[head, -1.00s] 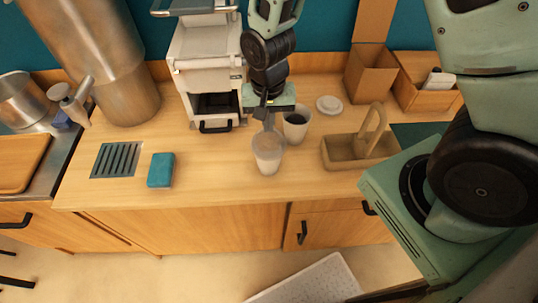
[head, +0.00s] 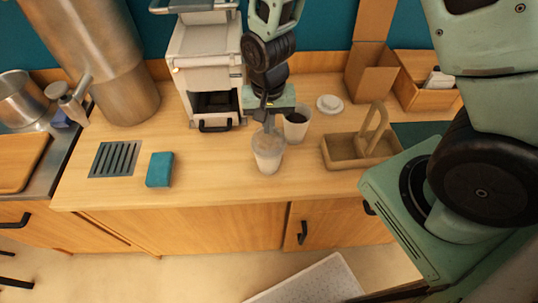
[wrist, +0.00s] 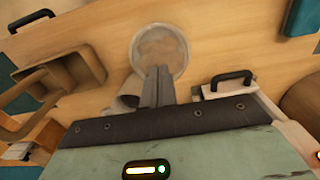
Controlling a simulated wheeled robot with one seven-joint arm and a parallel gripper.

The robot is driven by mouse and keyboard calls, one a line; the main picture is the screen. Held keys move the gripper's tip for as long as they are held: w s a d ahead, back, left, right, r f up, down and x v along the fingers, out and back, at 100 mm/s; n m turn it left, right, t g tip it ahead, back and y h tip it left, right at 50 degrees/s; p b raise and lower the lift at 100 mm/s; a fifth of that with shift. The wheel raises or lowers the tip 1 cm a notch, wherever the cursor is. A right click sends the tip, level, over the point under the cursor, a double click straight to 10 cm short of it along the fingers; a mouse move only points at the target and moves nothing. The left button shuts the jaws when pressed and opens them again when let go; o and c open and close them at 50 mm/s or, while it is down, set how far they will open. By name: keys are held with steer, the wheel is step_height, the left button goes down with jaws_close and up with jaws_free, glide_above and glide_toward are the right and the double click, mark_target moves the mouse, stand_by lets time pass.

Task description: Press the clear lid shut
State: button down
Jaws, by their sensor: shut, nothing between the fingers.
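A clear cup (head: 268,162) with pale contents stands upright on the counter. The clear lid (head: 267,140) shows as a see-through round top over it, and also in the wrist view (wrist: 161,46). I cannot tell whether its rim is fully seated. My gripper (head: 268,127) is shut and empty, pointing down at the back part of the lid. In the wrist view its fingertips (wrist: 157,72) overlap the lid's near edge. Whether they touch it is unclear.
A cup with dark contents (head: 295,128) stands close behind the clear cup, to the right. A white round lid (head: 329,103) lies farther back. A wooden carrier (head: 345,160) is on the right, a white machine (head: 205,60) behind left. A teal sponge (head: 160,169) lies left; counter between is clear.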

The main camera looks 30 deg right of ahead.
steer(key=shift+f, duration=0.3)
steer(key=shift+r, duration=0.15)
step_height(320, 180, up, 5)
steer(key=p, duration=0.3)
steer(key=shift+f+p, duration=0.2)
steer(key=shift+p, duration=0.2)
steer(key=shift+f, duration=0.1)
steer(key=shift+a, duration=0.1)
steer(key=s+a+r+n+b, duration=0.2)
steer(key=s+n+b, duration=0.3)
steer(key=s, duration=0.3)
steer(key=s+a+r+n+b, duration=0.3)
steer(key=s+n+b, duration=0.3)
steer(key=s, duration=0.3)
steer(key=shift+a+r+n+y, duration=0.3)
steer(key=shift+a+n, duration=0.25)
steer(key=shift+n, duration=0.15)
